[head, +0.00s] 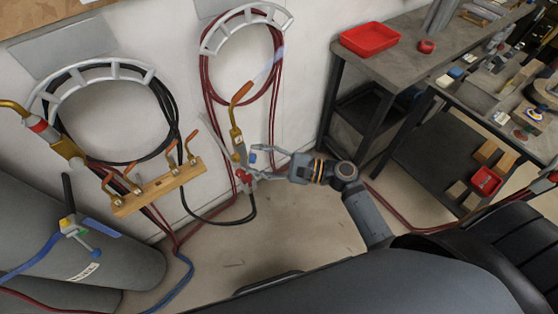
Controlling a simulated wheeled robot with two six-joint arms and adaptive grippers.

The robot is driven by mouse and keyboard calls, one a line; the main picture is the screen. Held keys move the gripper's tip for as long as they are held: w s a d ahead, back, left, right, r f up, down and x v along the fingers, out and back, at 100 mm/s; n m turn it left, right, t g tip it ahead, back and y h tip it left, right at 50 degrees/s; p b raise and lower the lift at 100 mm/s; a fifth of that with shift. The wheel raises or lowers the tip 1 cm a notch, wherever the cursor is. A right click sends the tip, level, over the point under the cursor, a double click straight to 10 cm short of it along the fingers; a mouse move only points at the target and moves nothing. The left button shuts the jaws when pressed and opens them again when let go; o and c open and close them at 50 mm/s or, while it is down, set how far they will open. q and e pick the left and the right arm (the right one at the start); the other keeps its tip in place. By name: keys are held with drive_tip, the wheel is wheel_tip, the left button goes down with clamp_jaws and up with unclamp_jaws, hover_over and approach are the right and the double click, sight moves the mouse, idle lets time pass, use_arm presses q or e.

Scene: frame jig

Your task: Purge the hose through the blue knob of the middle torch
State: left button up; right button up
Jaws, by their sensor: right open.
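The middle torch (235,137) stands near the wall below the right hose hanger, with an orange-copper tip pointing up. Its blue knob (253,157) is on its right side, and a red knob (247,179) is lower down. My right gripper (257,162) comes in from the right with its fingers spread around the blue knob's place. It is open. I cannot tell whether a finger touches the knob. Dark and red hoses (225,217) run below the torch. My left gripper is out of view.
Another torch (62,147) is at the left. A wooden rack (160,188) holds several copper tips. Grey cylinders (120,262) with a valve stand lower left. A workbench with a red tray (369,40) is at the right. Open floor (300,225) lies below my right gripper.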

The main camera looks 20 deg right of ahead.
drive_tip(key=v, duration=1.2)
